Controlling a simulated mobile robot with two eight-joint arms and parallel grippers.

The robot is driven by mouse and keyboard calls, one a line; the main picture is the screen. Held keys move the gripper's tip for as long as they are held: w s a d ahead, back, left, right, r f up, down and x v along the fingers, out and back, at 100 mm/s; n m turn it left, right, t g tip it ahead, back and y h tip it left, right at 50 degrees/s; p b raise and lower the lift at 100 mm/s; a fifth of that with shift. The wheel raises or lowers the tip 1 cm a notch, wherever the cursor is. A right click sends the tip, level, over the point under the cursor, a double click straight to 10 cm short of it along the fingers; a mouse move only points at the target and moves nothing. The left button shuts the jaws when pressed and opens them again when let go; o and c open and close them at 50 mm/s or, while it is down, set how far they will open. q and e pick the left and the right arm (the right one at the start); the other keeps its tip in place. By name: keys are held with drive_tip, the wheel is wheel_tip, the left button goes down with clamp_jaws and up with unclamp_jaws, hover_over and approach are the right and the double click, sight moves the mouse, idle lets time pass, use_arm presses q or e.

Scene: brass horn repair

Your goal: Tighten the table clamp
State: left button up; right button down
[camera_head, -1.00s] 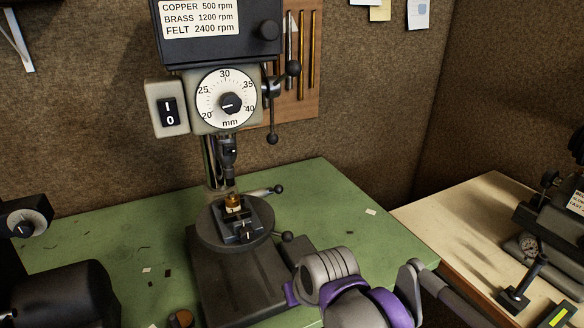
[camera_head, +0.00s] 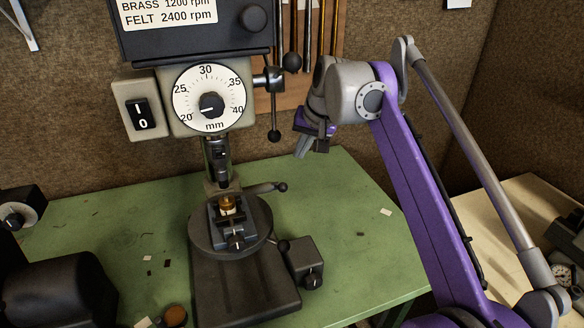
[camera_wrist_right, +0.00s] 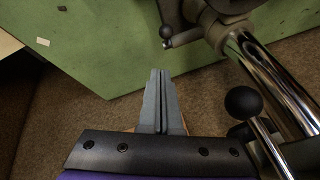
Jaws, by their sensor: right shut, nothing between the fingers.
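The drill press's round work table (camera_head: 255,236) stands above its dark base. A grey lever with a black ball end, which looks like the table clamp (camera_head: 262,188), sticks out to the right from the column behind the table. The same lever (camera_wrist_right: 182,38) shows at the top of the right wrist view. A second ball-ended lever (camera_head: 283,246) sits at the table's right edge. My right gripper (camera_head: 301,152) is shut and empty, above and to the right of the clamp lever and not touching it. Its closed fingers (camera_wrist_right: 160,80) show in the wrist view. My left gripper is out of view.
The feed handle (camera_head: 274,134) with black balls hangs beside the depth dial (camera_head: 208,98), just left of my right gripper; its large ball (camera_wrist_right: 243,103) is close in the wrist view. A small brass piece (camera_head: 228,203) sits in the vise.

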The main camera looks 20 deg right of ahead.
drive_tip(key=shift+w+d+r, duration=0.25)
drive_tip(key=shift+w+r, duration=0.2)
drive_tip(key=shift+w, duration=0.1)
drive_tip(key=shift+w+d+r, duration=0.2)
drive_tip(key=shift+w+r, duration=0.25)
drive_tip(key=shift+w, duration=0.1)
drive_tip(key=b, duration=0.1)
hover_over(279, 187)
drive_tip(key=w+d, duration=0.4)
drive_tip(key=d, duration=0.1)
wheel_tip(279, 187, down, 8)
drive_tip(key=s+a+f, duration=0.2)
drive_tip(key=s+f, duration=0.1)
drive_tip(key=shift+a+b, duration=0.15)
drive_tip(key=shift+b, duration=0.25)
drive_tip(key=shift+w, duration=0.1)
